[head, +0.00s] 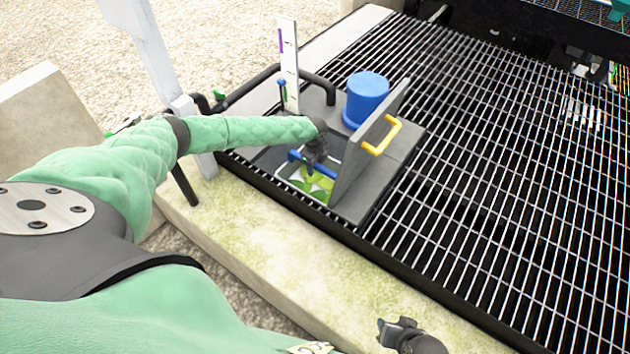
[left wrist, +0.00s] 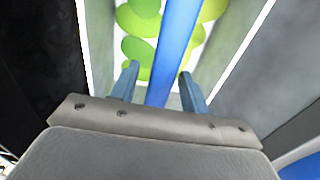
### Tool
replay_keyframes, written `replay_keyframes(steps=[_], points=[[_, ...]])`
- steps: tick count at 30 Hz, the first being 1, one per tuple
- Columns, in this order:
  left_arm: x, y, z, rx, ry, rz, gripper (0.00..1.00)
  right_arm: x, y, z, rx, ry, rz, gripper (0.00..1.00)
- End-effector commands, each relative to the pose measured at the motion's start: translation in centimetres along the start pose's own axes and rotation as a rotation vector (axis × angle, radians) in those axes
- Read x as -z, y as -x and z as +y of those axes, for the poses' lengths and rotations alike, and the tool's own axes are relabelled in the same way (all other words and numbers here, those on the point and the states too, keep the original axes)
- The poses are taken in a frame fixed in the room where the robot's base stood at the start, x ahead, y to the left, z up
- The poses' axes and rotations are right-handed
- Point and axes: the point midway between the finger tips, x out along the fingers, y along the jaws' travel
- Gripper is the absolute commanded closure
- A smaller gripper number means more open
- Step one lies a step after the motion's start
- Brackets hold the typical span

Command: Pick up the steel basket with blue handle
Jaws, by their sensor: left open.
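The steel basket (head: 286,172) sits down in an opening beside the grating in the head view, with green leaf-like pieces in it. Its blue handle (head: 326,170) spans the top and is partly covered by my left gripper (head: 312,172). In the left wrist view the handle (left wrist: 172,50) runs between the two fingers of the open left gripper (left wrist: 157,80). The fingers stand either side of the handle, with a gap at each side. My right gripper (head: 398,328) shows at the bottom of the head view, away from the basket; its jaws are unclear.
A grey lid (head: 366,145) with a yellow handle (head: 381,137) stands upright just right of the opening. A blue cylinder (head: 367,95) and a white gauge post (head: 289,65) stand behind. Black grating (head: 480,160) spreads to the right, and a concrete curb (head: 260,240) runs in front.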

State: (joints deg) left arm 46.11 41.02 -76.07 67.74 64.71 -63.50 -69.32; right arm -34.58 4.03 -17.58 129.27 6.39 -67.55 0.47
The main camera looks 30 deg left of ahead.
Motion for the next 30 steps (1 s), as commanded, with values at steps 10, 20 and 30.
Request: replay_keyframes(steps=[10, 20, 30], points=[[0.0, 0.0, 0.0, 0.0, 0.0, 0.0, 0.98, -0.1, -0.1, 0.0, 0.0, 0.0, -0.003, 0.64], [0.0, 0.1, 0.0, 0.0, 0.0, 0.0, 1.0, -0.1, -0.1, 0.0, -0.001, 0.0, -0.003, 0.64], [-0.1, 3.5, -0.1, 0.002, 0.0, 0.001, 1.0, -0.3, -0.7, 0.2, -0.002, -0.001, 0.003, 0.64]])
